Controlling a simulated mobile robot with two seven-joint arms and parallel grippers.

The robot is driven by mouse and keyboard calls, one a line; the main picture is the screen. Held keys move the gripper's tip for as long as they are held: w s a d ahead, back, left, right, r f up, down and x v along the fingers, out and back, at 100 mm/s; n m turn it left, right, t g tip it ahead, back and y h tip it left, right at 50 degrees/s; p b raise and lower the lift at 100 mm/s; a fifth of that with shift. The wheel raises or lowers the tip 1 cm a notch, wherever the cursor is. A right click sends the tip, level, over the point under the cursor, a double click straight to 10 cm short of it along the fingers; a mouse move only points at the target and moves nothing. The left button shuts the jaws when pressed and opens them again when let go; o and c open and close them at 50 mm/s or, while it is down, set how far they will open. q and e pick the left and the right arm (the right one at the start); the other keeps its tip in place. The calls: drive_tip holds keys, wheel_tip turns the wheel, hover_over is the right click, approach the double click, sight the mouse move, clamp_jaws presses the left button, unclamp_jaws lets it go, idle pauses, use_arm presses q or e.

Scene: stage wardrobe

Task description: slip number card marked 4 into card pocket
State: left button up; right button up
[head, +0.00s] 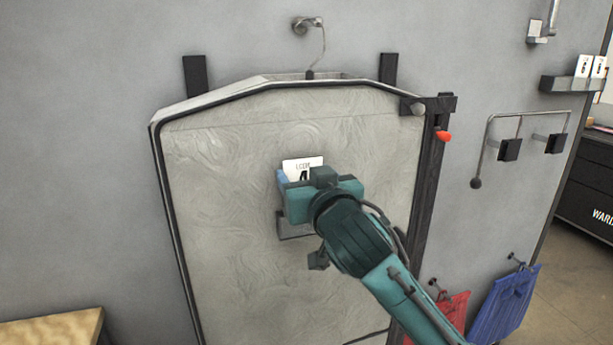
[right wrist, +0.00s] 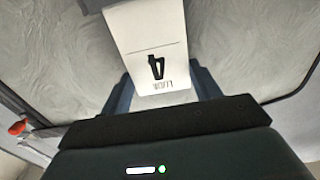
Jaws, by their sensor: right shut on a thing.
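My right gripper (head: 308,183) is shut on the white number card (head: 302,165), in front of the pale grey panel. The card's top edge shows above the fingers. In the right wrist view the card (right wrist: 147,38) shows a black 4 and small print, upside down, between the blue fingers (right wrist: 163,88). The card pocket (head: 291,226) is a grey piece on the panel, just below the gripper and partly hidden by it. The card's lower end is hidden in the head view, so I cannot tell whether it touches the pocket. My left gripper is not in view.
The grey panel (head: 220,240) has a dark raised rim and a dark post with a red knob (head: 443,136) at its right. A wall rack (head: 572,83) holds other cards. Red (head: 452,310) and blue (head: 505,303) items hang lower right. A wooden top (head: 50,330) is lower left.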

drive_tip(key=shift+f+b, duration=0.65)
drive_tip(key=shift+f, duration=0.65)
drive_tip(key=o, duration=1)
drive_tip(key=shift+o, duration=0.2)
drive_tip(key=shift+s, duration=0.1)
